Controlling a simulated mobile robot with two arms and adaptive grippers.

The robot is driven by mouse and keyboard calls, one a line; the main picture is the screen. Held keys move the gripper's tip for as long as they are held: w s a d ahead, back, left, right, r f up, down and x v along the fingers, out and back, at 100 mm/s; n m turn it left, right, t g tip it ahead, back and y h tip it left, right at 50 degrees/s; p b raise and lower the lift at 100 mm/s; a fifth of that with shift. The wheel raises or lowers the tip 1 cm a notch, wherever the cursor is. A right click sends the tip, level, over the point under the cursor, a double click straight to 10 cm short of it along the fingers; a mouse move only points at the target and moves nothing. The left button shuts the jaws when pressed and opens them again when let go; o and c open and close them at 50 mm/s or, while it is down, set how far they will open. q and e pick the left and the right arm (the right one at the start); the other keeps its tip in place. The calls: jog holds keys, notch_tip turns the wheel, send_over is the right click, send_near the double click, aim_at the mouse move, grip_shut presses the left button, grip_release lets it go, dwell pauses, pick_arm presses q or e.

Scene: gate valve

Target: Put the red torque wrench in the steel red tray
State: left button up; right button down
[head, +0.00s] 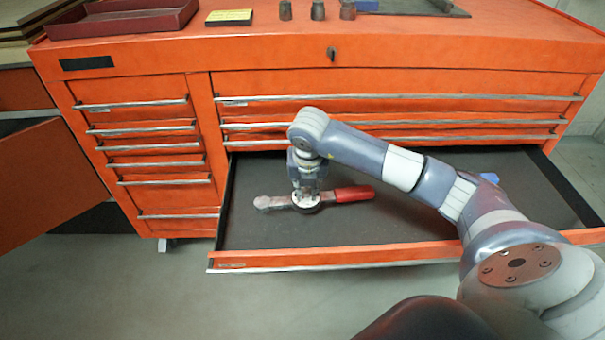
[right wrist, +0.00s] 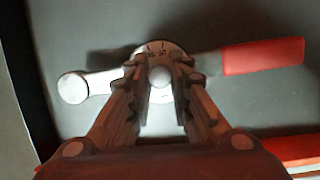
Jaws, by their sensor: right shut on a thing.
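The red torque wrench (head: 352,194) lies in the open drawer, its red handle to the right and its metal head to the left. In the right wrist view the red handle (right wrist: 262,55) and the round dial at the wrench's middle show clearly. My right gripper (head: 306,203) points straight down over the dial. In the right wrist view its fingers (right wrist: 160,75) are closed on the knob at the dial's centre. The steel red tray (head: 120,22) sits on the cabinet top at the far left and looks empty. My left gripper is not in view.
The open drawer (head: 420,225) has a dark floor with free room around the wrench. A blue object (head: 490,178) is partly hidden behind my arm. A yellow box (head: 229,17) and several small sockets (head: 318,10) stand on the cabinet top. An open door (head: 45,185) is at left.

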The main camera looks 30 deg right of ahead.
jog(key=s+a, duration=0.2)
jog(key=s, duration=0.4)
jog(key=shift+s+a+r, duration=0.2)
jog(key=shift+a+r, duration=0.15)
jog(key=shift+r, duration=0.1)
